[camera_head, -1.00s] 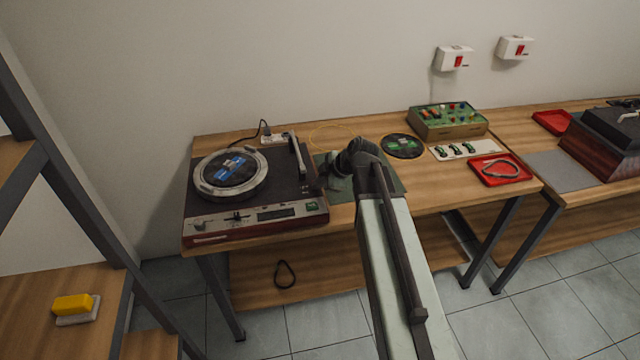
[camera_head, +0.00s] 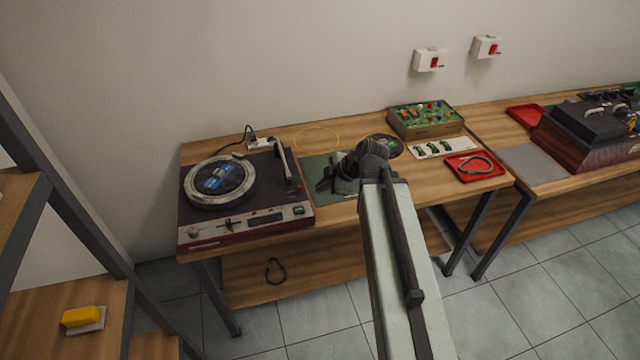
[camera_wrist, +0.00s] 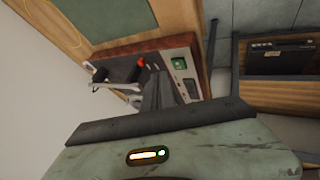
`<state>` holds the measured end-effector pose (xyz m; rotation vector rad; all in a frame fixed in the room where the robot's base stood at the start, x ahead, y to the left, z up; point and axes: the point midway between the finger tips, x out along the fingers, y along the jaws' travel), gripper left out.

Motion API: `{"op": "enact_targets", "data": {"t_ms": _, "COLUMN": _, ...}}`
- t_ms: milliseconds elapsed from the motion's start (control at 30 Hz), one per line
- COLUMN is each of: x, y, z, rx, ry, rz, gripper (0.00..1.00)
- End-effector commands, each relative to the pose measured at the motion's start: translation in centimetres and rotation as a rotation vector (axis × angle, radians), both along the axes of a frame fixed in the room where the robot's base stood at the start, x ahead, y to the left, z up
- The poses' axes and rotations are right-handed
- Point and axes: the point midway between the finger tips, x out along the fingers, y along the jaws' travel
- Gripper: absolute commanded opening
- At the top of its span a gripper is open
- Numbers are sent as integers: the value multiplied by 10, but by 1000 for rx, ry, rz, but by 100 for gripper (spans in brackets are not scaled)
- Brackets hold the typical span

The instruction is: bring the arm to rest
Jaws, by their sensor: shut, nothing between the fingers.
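My arm (camera_head: 398,265) reaches forward over the front of the table, bent at its dark wrist joint. My gripper (camera_head: 323,185) is above the green mat, just right of the turntable, with its dark fingers toward the left. In the wrist view my gripper (camera_wrist: 157,88) shows its fingers together with nothing between them. The arm and wrist partly hide the mat. I cannot tell the exact height of the gripper over the mat.
The turntable (camera_head: 245,197) stands close on the left. A green circuit box (camera_head: 425,120), a red tray (camera_head: 474,167) and a black disc (camera_head: 384,143) lie to the right. A shelf post (camera_head: 62,195) rises at the far left. Tiled floor (camera_head: 540,290) is clear at lower right.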

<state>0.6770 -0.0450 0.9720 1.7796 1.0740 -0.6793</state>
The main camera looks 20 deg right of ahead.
Motion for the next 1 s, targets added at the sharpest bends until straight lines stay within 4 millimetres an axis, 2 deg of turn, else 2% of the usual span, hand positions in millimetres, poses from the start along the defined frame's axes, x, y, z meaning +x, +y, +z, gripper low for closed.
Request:
{"op": "enact_targets", "data": {"t_ms": 167, "x": 0, "y": 0, "z": 0, "rx": 0, "ry": 0, "rz": 0, "gripper": 0}}
{"op": "enact_targets", "data": {"t_ms": 267, "x": 1, "y": 10, "z": 0, "rx": 0, "ry": 0, "rz": 16, "gripper": 0}}
{"op": "enact_targets", "data": {"t_ms": 367, "x": 1, "y": 41, "z": 0, "rx": -2, "ry": 1, "rz": 67, "gripper": 0}}
{"op": "enact_targets", "data": {"t_ms": 400, "x": -1, "y": 58, "z": -3, "rx": -23, "ry": 8, "rz": 101, "gripper": 0}}
{"op": "enact_targets", "data": {"t_ms": 467, "x": -14, "y": 80, "z": -13, "rx": -57, "ry": 80, "rz": 106, "gripper": 0}}
{"op": "enact_targets", "data": {"t_ms": 600, "x": -38, "y": 90, "z": -29, "rx": -58, "ry": 281, "rz": -102, "gripper": 0}}
{"op": "enact_targets", "data": {"t_ms": 700, "x": -55, "y": 89, "z": -37, "rx": -61, "ry": 409, "rz": -306, "gripper": 0}}
{"op": "enact_targets", "data": {"t_ms": 767, "x": -65, "y": 83, "z": -41, "rx": -62, "ry": 484, "rz": -464, "gripper": 0}}
{"op": "enact_targets", "data": {"t_ms": 900, "x": -87, "y": 60, "z": -47, "rx": -51, "ry": 621, "rz": -907, "gripper": 0}}
{"op": "enact_targets", "data": {"t_ms": 1000, "x": -98, "y": 48, "z": -48, "rx": -26, "ry": 671, "rz": -1177, "gripper": 0}}
